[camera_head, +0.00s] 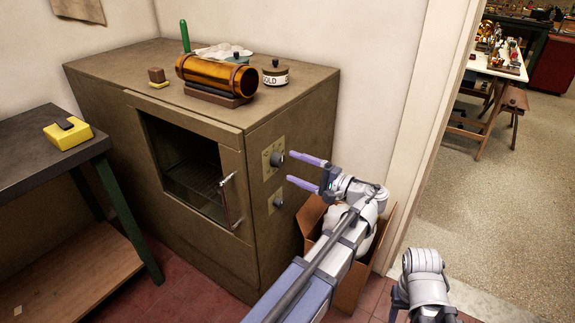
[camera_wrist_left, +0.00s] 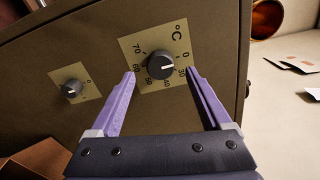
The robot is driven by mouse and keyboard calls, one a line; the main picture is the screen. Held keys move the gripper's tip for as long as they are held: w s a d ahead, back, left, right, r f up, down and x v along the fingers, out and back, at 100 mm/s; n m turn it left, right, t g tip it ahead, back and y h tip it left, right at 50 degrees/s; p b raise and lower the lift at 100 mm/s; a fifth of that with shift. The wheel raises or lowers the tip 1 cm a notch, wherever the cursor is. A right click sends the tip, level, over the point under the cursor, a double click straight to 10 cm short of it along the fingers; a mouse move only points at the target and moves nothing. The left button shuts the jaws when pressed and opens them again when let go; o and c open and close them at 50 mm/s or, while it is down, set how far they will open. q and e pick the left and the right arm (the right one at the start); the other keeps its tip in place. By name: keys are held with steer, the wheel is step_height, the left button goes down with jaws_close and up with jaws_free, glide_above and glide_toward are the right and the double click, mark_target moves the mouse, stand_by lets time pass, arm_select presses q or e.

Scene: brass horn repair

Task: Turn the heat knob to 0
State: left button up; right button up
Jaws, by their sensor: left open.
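The heat knob is a dark round knob (camera_wrist_left: 158,66) on a cream °C dial plate (camera_wrist_left: 178,42) marked with numbers such as 0, 30, 60 and 70. Its white line points close to the 30. In the head view the same knob (camera_head: 277,159) is the upper one on the oven's right side panel. My left gripper (camera_head: 291,168) is open, its lilac fingers pointing at this panel. In the left wrist view the fingertips (camera_wrist_left: 161,74) lie to either side of the knob; I cannot tell if they touch it. My right gripper is not in view.
A second knob (camera_wrist_left: 72,89) sits below on the olive oven (camera_head: 200,239). An open cardboard box (camera_head: 312,217) is beside the oven, under my left arm. A workbench (camera_head: 30,150) is at left.

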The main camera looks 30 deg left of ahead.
arm_select(q)
steer(key=d, duration=0.3)
steer(key=shift+s+d, duration=0.15)
steer(key=shift+d, duration=0.2)
steer(key=s+d+g+h+p, duration=0.1)
steer(key=s+d+h+p, duration=0.6)
steer(key=d+p, duration=0.4)
steer(key=s+d+r+h+p, duration=0.1)
steer(key=s+d+h+p, duration=0.7)
steer(key=d+p, duration=0.3)
steer(key=shift+s+m+g+h+p, duration=0.3)
steer(key=shift+m+g+h+p, duration=0.15)
steer(key=shift+h, duration=0.45)
